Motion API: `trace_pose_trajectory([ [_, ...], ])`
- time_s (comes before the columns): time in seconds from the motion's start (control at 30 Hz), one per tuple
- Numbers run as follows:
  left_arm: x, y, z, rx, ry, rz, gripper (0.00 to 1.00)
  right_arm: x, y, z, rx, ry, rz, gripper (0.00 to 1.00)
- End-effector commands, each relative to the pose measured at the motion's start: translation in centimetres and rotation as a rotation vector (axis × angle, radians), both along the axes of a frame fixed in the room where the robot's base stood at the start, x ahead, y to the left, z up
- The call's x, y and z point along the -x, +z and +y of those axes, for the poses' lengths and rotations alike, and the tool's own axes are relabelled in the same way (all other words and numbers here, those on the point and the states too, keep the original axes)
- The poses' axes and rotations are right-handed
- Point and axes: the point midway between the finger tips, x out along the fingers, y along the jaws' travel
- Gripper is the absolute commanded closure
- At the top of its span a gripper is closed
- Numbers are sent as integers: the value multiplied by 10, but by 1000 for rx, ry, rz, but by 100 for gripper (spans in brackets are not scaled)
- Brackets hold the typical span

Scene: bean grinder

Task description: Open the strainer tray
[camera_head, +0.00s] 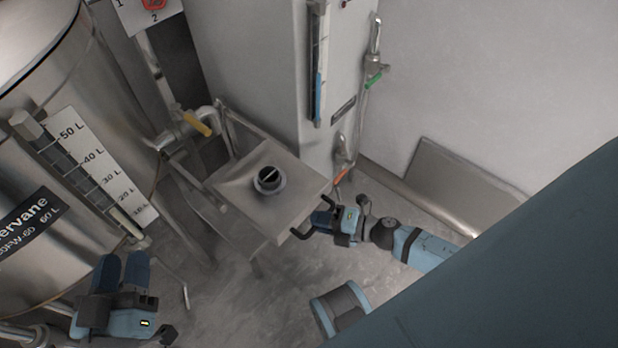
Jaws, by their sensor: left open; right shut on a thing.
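The strainer tray (235,186) is a square metal tray near the middle of the view, with a dark round fitting (269,180) on top. A dark handle (300,234) sticks out at its front right corner. My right gripper (322,221) is shut on this handle, its arm coming in from the right. Its fingertips are small in the view. My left gripper (124,270) is open and empty at the lower left, in front of the large steel tank and apart from the tray.
A steel tank (110,100) with a litre scale fills the left. A valve with a yellow lever (197,123) is beside the tray. A grey cabinet (270,70) with a blue gauge stands behind. Grey floor (240,310) is free in front.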

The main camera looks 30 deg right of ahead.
Motion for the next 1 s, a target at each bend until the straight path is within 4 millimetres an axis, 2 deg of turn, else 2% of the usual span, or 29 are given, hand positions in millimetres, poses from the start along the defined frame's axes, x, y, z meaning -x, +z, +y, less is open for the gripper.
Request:
trace_pose_trajectory([
  [0.47, 2, -1, 0, -3, -3, 5, 60, 4, 0, -3, 1, -2, -1, 100],
  [0.5, 2, -2, 0, -5, -5, 5, 60, 4, 0, -3, 1, -2, -1, 76],
  [0.57, 2, -2, 0, -7, -7, 4, 60, 4, 0, -3, 1, -1, -1, 62],
  [0.87, 3, -2, 0, -10, -9, 4, 60, 5, 0, -3, 0, 0, 0, 61],
  [1.0, 2, 0, 0, -12, -7, 8, 60, 14, 3, -11, 0, -1, 1, 61],
])
